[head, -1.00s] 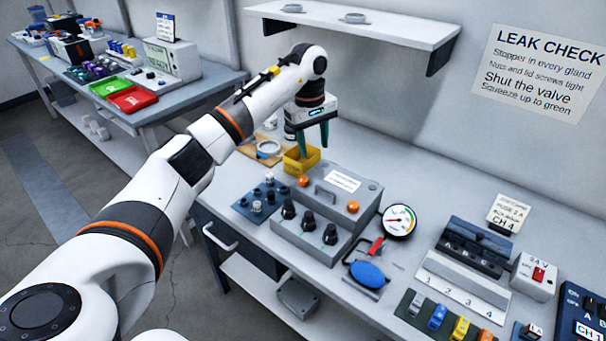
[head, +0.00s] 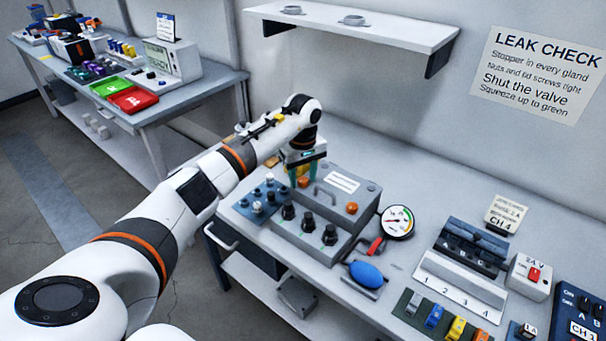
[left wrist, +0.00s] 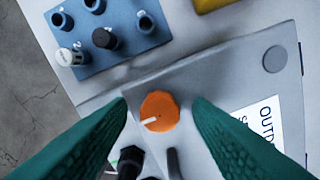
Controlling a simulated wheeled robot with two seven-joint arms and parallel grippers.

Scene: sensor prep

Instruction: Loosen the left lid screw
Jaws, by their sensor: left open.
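In the left wrist view the orange knob (left wrist: 159,112) sits between the fingertips, with a gap on both sides. My left gripper (head: 303,176) points down over it, its green fingers open and empty. I cannot tell from these views how high the tips are above the lid. A second orange lid screw (head: 351,208) is at the lid's right. My right gripper is out of view.
Black glands (head: 308,222) line the box front. A blue block with stoppers (head: 263,203) stands left of the box. A lid handle (head: 325,196), a gauge (head: 397,222) and a blue squeeze bulb (head: 367,274) are nearby. A shelf (head: 350,27) hangs above the bench.

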